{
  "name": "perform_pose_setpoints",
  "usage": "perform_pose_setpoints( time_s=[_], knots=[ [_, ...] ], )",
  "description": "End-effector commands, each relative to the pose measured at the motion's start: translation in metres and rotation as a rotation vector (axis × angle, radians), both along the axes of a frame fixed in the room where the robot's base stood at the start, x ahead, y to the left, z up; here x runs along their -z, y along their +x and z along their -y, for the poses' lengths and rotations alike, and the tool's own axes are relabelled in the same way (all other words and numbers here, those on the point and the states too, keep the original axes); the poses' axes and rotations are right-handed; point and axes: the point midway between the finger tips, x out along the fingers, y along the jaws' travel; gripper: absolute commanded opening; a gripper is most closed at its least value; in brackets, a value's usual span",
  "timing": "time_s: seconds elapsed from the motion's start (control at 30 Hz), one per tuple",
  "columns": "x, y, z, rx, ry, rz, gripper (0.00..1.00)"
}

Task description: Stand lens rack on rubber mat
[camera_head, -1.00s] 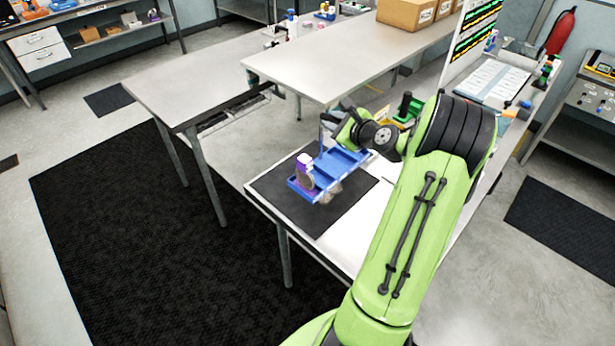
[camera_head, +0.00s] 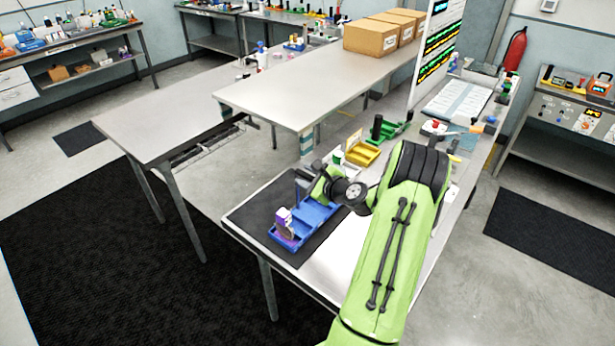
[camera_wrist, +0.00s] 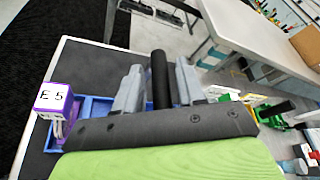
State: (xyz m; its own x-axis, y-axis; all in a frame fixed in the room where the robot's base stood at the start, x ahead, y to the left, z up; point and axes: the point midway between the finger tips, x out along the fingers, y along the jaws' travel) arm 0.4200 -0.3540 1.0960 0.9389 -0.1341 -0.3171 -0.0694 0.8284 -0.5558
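The lens rack (camera_head: 312,216) is a blue open tray with several compartments, low over the dark rubber mat (camera_head: 258,212) at the table's near left corner. I cannot tell whether its base fully touches the mat. A purple and white box (camera_head: 284,224) stands in its near end; the box also shows in the wrist view (camera_wrist: 53,101). My gripper (camera_head: 320,190) is at the rack's far side. In the wrist view my gripper (camera_wrist: 158,92) has a black handle bar between its two grey fingers, and the blue rack (camera_wrist: 97,108) shows behind them.
A yellow bin (camera_head: 362,153) and a green bin (camera_head: 386,131) stand farther back on the same table. A taller grey table (camera_head: 300,90) with cardboard boxes (camera_head: 370,37) stands behind. White tabletop is bare right of the mat.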

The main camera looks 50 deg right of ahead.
Motion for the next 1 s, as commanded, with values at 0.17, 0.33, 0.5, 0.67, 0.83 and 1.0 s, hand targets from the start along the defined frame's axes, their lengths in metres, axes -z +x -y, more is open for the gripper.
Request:
perform_pose_setpoints(
  time_s=[0.17, 0.33, 0.5, 0.67, 0.83, 1.0],
  knots=[
    [-0.001, 0.000, 0.000, 0.000, 0.000, 0.000, 0.48],
    [-0.003, 0.000, 0.000, -0.001, 0.000, 0.001, 0.48],
    [-0.011, -0.027, -0.002, 0.005, 0.002, -0.001, 0.48],
    [-0.025, -0.070, -0.008, 0.006, 0.000, -0.002, 0.48],
    [-0.037, -0.102, -0.013, 0.004, 0.000, -0.001, 0.48],
    [-0.041, -0.113, -0.016, 0.000, 0.001, 0.000, 0.48]
  ],
)
